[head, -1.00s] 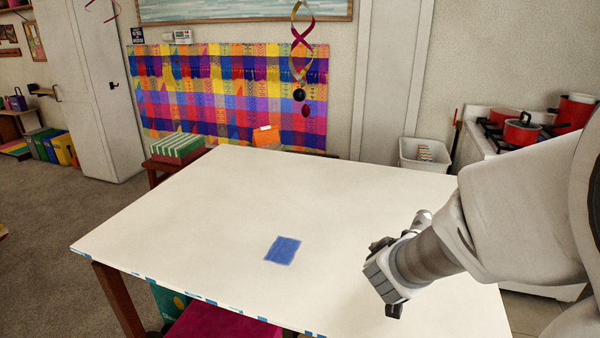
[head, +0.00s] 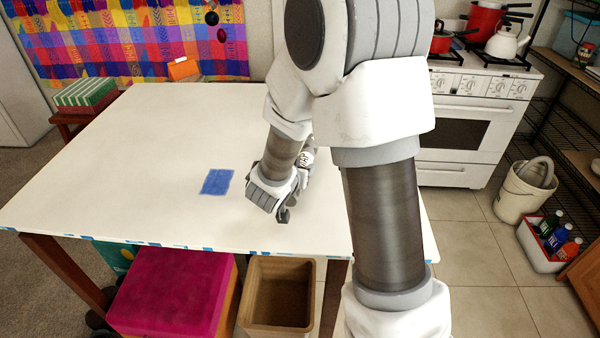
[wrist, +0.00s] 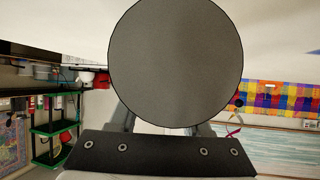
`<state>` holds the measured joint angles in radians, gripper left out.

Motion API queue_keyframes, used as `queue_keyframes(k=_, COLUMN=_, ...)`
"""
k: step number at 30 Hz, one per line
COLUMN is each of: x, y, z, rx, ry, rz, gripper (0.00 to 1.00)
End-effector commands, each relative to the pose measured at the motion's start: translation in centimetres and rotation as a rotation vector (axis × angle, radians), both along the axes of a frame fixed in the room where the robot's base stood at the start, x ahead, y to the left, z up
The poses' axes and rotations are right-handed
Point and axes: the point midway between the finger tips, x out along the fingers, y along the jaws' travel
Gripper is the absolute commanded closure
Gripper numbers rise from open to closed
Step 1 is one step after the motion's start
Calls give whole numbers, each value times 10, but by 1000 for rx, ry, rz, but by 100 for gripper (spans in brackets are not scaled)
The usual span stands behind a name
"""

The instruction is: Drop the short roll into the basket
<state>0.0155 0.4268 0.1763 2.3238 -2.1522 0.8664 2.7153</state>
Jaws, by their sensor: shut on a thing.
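My gripper (head: 284,208) is low over the near right part of the white table, with its dark fingers largely hidden by my wrist in the head view. In the wrist view a large round grey face (wrist: 175,62) fills the space in front of the fingers and hides their tips. It looks like the end of the short roll, held in my shut gripper. In the head view I cannot make out the roll. A brown open bin (head: 281,262) stands on the floor by the table's front edge; it may be the basket. It looks empty.
A blue patch (head: 216,182) lies on the otherwise clear white table (head: 130,150). A magenta-topped box (head: 170,290) stands left of the brown bin. A white bucket (head: 523,190) and a crate of bottles (head: 545,262) are on the floor at right, before the stove (head: 470,130).

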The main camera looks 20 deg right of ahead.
Motion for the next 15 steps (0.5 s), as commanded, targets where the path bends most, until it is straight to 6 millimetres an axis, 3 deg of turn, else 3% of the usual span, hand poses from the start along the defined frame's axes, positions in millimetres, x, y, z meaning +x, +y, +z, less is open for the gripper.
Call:
queue_keyframes(k=6, x=0, y=0, z=-23, rx=-1, ry=2, rz=1, gripper=100)
queue_keyframes(k=15, x=0, y=0, z=-25, rx=0, ry=0, rz=0, gripper=100)
